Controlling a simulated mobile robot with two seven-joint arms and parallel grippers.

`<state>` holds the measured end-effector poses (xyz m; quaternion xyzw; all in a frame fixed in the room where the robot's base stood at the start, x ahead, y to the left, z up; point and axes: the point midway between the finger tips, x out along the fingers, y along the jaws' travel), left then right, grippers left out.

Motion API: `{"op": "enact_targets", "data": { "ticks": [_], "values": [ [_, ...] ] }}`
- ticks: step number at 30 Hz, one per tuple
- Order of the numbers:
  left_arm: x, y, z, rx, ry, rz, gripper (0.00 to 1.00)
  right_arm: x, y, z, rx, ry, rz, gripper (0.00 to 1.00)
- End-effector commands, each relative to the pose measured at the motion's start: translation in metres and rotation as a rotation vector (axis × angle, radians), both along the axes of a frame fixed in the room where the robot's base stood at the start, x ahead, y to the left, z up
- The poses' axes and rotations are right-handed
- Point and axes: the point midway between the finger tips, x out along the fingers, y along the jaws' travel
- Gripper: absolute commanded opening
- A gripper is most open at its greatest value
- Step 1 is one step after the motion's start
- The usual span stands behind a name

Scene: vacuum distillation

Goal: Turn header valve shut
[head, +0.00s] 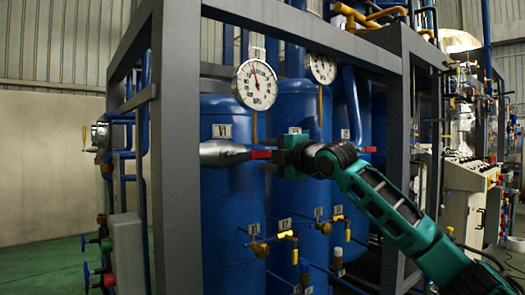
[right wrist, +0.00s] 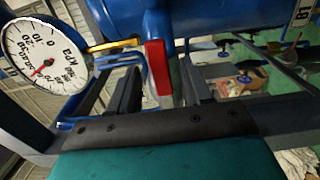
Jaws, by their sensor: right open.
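The header valve's red handle (head: 261,154) shows beside the silver pipe section (head: 222,153) in front of the blue tank marked V1 (head: 222,215). My right gripper (head: 276,156) comes in from the right, close to the handle. In the right wrist view the open right gripper (right wrist: 161,88) has its two dark fingers on either side of the red handle (right wrist: 158,67), with gaps showing at both sides. How deep the handle sits between the fingers is hard to tell. My left gripper is not in view.
Round pressure gauges (head: 256,85) hang above the pipe; one shows large in the right wrist view (right wrist: 38,52). A grey frame post (head: 177,150) stands left of the tank. Yellow valves (head: 259,249) sit lower down. A control console (head: 470,175) stands at right.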

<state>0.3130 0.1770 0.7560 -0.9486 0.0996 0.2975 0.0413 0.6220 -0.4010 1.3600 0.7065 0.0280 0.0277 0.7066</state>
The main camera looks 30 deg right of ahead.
Motion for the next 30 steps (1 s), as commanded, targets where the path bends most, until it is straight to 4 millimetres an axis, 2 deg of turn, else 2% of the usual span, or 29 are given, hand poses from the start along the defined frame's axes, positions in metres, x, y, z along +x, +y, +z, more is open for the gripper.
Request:
{"op": "enact_targets", "data": {
  "ticks": [3, 6, 17, 30],
  "values": [
    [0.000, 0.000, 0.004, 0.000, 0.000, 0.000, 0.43, 0.015, 0.002, 0.001, 0.002, 0.000, 0.001, 0.49],
    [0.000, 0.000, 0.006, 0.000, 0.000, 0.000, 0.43, 0.022, 0.002, 0.001, 0.001, -0.001, 0.001, 0.49],
    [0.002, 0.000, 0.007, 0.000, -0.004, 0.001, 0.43, 0.027, 0.002, 0.000, -0.001, -0.001, 0.000, 0.49],
    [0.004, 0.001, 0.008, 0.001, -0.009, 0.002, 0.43, 0.026, 0.002, 0.000, 0.000, 0.000, 0.000, 0.08]
  ]
}}
